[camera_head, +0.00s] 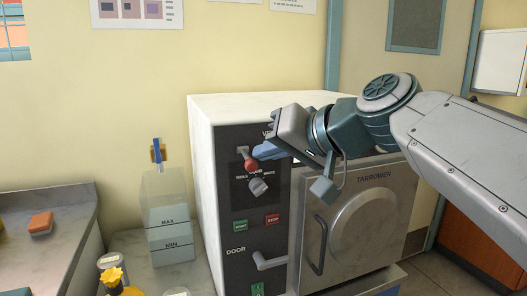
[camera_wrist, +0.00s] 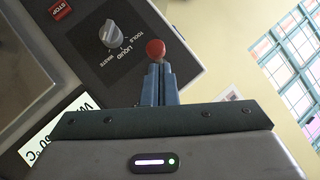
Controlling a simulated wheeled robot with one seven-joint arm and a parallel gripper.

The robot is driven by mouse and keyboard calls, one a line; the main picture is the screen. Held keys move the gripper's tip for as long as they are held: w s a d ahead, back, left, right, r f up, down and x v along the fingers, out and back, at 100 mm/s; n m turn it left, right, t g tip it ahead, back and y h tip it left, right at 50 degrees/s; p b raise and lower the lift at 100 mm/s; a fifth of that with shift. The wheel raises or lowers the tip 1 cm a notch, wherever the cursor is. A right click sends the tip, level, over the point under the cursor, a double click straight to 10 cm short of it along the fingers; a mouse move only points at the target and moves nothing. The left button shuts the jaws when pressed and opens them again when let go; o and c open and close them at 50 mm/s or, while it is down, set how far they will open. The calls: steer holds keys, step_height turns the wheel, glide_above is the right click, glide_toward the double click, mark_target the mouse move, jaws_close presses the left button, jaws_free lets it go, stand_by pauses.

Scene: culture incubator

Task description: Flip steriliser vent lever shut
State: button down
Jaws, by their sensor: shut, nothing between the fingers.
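The steriliser (camera_head: 204,140) is a white box with a dark control panel on its front. The vent lever (camera_head: 248,163) has a red knob and sits near the top of that panel. In the wrist view its red knob (camera_wrist: 155,48) shows just beyond my fingertips. My gripper (camera_head: 266,151) is shut and empty, with its blue fingertips at the right side of the red knob. In the wrist view my gripper (camera_wrist: 157,68) has its fingers together, and they hide the lever's lower part. I cannot tell whether they touch the knob.
Below the lever is a selector dial (camera_head: 258,186), with green (camera_head: 240,226) and red (camera_head: 272,219) buttons and a door handle (camera_head: 270,262) lower down. The steriliser door (camera_head: 362,225) is closed.

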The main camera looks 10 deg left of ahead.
steer(key=shift+p, duration=0.55)
steer(key=shift+r+p, duration=0.55)
steer(key=shift+r, duration=0.2)
